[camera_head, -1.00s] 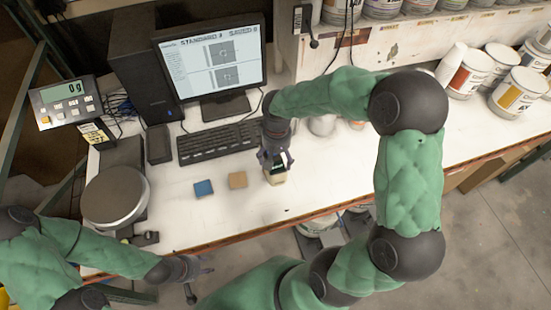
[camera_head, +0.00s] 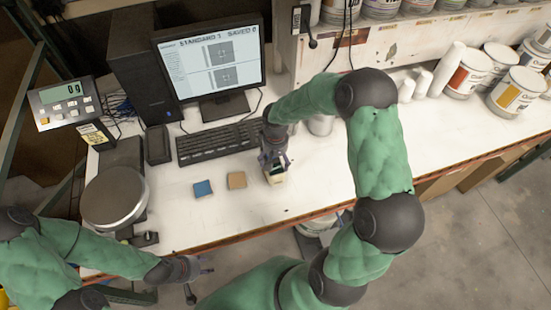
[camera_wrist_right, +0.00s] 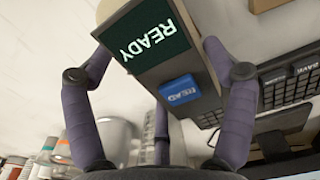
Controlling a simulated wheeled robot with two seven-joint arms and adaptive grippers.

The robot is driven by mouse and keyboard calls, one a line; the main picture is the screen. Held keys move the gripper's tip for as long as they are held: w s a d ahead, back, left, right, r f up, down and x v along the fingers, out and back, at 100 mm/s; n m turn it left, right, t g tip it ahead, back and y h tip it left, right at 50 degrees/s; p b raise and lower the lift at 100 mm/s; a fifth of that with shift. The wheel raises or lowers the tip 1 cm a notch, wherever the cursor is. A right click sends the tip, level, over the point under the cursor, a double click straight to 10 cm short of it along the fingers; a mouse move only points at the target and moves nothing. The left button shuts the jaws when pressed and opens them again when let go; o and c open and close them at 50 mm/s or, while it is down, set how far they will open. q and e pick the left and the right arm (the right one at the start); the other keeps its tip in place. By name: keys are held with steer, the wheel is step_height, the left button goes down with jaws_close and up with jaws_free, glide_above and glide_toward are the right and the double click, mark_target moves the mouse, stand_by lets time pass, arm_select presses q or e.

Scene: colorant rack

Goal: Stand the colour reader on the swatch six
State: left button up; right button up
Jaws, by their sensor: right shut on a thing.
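The colour reader (camera_wrist_right: 168,62) is a pale grey-beige block with a dark screen reading READY and a blue READ button. My right gripper (camera_wrist_right: 155,45) is shut on it, one finger on each side. In the head view, the right gripper (camera_head: 274,157) holds the reader (camera_head: 278,177) at the bench, right of a tan swatch (camera_head: 237,180) and a blue swatch (camera_head: 203,188). The reader's underside is hidden, so I cannot tell what it touches. No swatch number is legible. My left gripper (camera_head: 207,268) is low, off the bench's front edge, away from the reader; its opening is unclear.
A keyboard (camera_head: 215,142) and monitor (camera_head: 212,62) stand behind the swatches. A scale (camera_head: 114,197) is at the left. White containers (camera_head: 415,86) and paint cans (camera_head: 517,92) stand to the right. The bench right of my right arm is largely clear.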

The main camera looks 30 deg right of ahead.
steer(key=shift+f, duration=0.1)
steer(key=o, duration=1.5)
step_height(320, 180, up, 12)
